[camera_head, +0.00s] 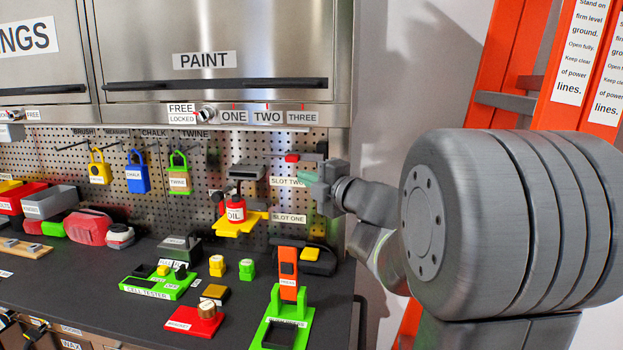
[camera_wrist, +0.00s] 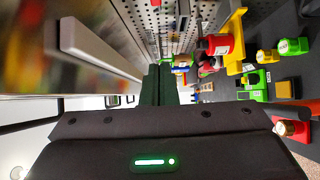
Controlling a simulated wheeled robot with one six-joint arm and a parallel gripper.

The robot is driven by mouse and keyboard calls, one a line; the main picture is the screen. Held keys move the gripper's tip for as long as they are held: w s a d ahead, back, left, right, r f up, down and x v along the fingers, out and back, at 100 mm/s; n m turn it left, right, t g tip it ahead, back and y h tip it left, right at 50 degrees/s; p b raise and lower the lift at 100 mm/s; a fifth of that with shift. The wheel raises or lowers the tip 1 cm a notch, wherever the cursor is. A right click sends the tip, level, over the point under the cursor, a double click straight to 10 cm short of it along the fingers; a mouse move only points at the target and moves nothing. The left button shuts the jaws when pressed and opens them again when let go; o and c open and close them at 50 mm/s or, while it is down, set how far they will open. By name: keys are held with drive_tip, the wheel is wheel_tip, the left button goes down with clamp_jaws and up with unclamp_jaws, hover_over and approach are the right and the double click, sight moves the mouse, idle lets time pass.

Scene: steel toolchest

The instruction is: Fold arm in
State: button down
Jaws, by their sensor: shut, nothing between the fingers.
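My arm shows large at the right of the head view, bent, with its wrist reaching left toward the pegboard. My gripper (camera_head: 308,177) is at the wrist's left end, near the SLOT TWO label (camera_head: 288,182). In the wrist view my gripper (camera_wrist: 158,86) has its dark fingers together with nothing between them. The oil can (camera_head: 236,211), red with a white label, stands on a yellow holder (camera_head: 240,226) to the left of and below my gripper. The exact gap between my gripper and the pegboard is hard to tell.
A pegboard (camera_head: 215,150) holds yellow, blue and green padlock-shaped tags. The dark worktop (camera_head: 90,290) carries a green cell tester (camera_head: 150,290), a red base (camera_head: 195,322) and a green stand (camera_head: 285,322). An orange ladder (camera_head: 500,50) stands at the right, behind my arm.

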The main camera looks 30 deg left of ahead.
sight(289, 157)
idle(0.4)
drive_tip(key=w+a+p, duration=0.3)
drive_tip(key=w+a, duration=0.5)
drive_tip(key=a, duration=0.2)
drive_tip(key=shift+w+d+f, duration=0.1)
drive_tip(key=shift+w+f, duration=0.05)
